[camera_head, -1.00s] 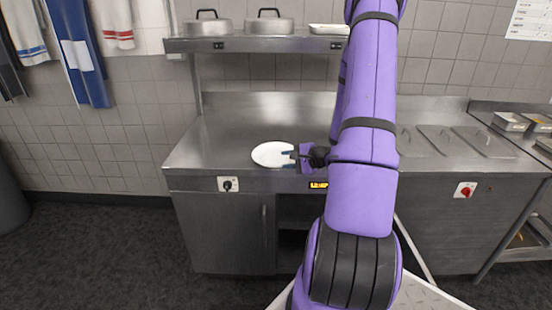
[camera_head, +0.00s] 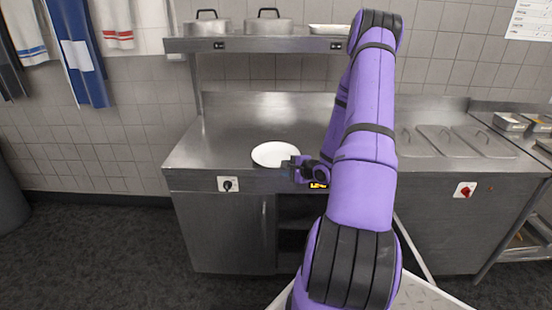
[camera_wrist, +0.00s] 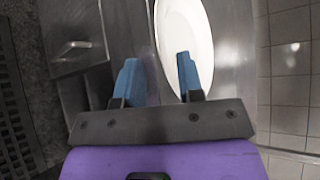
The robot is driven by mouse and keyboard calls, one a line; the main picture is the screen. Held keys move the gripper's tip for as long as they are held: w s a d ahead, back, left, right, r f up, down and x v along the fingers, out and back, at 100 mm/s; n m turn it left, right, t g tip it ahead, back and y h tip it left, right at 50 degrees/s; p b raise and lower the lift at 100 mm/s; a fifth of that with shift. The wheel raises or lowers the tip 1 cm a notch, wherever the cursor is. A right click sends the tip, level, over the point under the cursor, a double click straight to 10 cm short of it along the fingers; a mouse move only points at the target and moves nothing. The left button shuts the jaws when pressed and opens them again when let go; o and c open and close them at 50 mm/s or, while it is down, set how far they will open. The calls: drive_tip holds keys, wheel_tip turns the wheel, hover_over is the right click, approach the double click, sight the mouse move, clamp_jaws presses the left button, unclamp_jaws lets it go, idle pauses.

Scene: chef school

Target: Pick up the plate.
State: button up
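A white round plate (camera_head: 275,154) lies flat on the steel counter (camera_head: 222,140), close to its front edge. My gripper (camera_head: 290,168) is at the plate's front right side, by the counter's front edge. In the wrist view, the plate (camera_wrist: 185,35) shows ahead of my gripper (camera_wrist: 158,65). The two blue fingers are apart with nothing held between them. The right finger overlaps the plate in this view, and the left finger is outside its rim. I cannot tell whether either finger touches the plate.
A shelf (camera_head: 255,43) with two lidded pots (camera_head: 207,25) (camera_head: 269,24) runs above the back of the counter. Lidded steel pans (camera_head: 445,141) are set in the counter at right. The counter left of the plate is clear.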

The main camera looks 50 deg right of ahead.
drive_tip(key=shift+x, duration=1.7)
drive_tip(key=shift+a+r, duration=0.1)
clamp_jaws()
drive_tip(key=shift+r, duration=0.15)
